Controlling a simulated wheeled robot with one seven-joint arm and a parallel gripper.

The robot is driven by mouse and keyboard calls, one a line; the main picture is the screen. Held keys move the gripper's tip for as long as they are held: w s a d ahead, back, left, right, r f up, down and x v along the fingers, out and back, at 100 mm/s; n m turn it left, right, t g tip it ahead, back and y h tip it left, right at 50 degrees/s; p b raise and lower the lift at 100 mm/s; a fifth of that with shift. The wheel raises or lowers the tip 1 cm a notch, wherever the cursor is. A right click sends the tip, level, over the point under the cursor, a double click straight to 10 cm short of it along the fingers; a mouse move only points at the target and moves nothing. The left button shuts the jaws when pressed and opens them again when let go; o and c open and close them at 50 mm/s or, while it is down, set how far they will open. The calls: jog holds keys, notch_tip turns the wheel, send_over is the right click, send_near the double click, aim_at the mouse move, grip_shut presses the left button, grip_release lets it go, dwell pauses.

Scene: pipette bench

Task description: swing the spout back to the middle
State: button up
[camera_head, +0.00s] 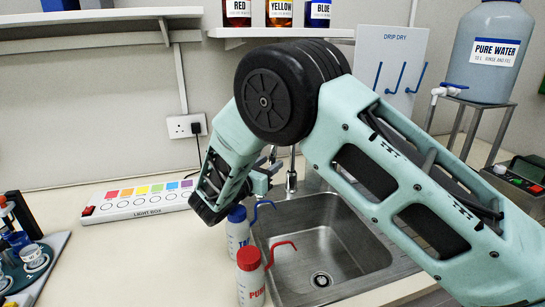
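The steel sink (335,225) is set in the bench at the centre right. A chrome tap part (291,178) stands upright at its back left edge. The upper part of the tap is hidden behind my arm, so I cannot tell which way the spout points. My gripper (266,178) is just left of the chrome part, low over the sink's back left corner. It is small, and partly hidden by my wrist. I cannot tell whether its fingers are open or whether they touch the tap.
A blue-capped bottle (238,229) and a red-capped bottle (250,280) stand along the sink's left edge, their bent tubes reaching over the basin. A light box (135,207) lies left. A pure water tank (487,50) stands back right. A drip-dry board (390,70) hangs behind.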

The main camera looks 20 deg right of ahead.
jog(key=shift+x, duration=1.3)
grip_shut()
